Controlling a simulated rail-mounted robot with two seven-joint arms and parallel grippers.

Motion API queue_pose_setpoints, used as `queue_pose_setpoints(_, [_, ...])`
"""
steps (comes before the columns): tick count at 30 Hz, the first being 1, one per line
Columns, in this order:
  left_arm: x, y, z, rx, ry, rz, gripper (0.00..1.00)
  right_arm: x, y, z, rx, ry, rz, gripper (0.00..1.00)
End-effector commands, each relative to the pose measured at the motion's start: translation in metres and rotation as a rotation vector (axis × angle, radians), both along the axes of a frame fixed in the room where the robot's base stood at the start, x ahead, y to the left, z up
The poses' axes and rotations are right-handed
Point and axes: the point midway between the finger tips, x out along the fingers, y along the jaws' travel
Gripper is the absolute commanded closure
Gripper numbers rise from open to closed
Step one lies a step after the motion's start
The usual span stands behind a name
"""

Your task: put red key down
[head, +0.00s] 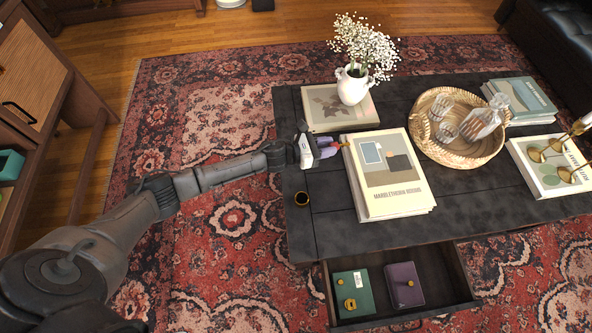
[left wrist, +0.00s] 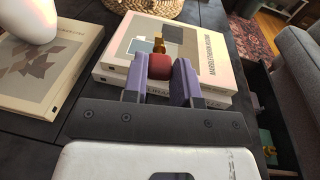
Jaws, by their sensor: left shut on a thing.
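My left gripper (head: 334,149) is over the left part of the dark coffee table (head: 328,232), at the left edge of a stack of cream books (head: 398,205). It is shut on the red key. In the left wrist view the red key (left wrist: 160,66) shows as a red block with a gold part pointing away, between the purple fingers. The book stack (left wrist: 108,76) lies just beyond and below it. I cannot tell whether the key touches the books. In the head view the key is mostly hidden by the fingers. My right gripper is not in view.
An open drawer (head: 456,272) holds a green box (head: 347,281) and a purple box (head: 403,275). A white vase (head: 352,88) stands on a book behind. A woven tray (head: 425,142) holds glassware.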

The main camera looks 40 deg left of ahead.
Motion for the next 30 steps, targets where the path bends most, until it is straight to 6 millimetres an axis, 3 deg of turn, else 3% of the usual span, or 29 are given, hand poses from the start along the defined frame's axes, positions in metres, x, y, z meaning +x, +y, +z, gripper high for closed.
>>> queue_pose_setpoints(1, [-0.008,0.000,-0.016,-0.014,-0.008,-0.026,1.00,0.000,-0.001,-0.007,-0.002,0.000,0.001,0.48])
queue_pose_setpoints(3, [-0.016,-0.001,-0.027,-0.028,-0.026,-0.060,1.00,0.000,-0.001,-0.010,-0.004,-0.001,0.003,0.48])
queue_pose_setpoints(11, [-0.034,0.006,-0.053,-0.052,-0.056,-0.123,1.00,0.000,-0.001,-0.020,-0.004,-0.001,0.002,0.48])
queue_pose_setpoints(24, [-0.052,0.087,-0.106,-0.053,-0.057,-0.127,1.00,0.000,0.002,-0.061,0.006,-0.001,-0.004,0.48])
queue_pose_setpoints(30, [-0.056,0.107,-0.116,-0.055,-0.058,-0.129,1.00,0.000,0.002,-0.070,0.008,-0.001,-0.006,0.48])
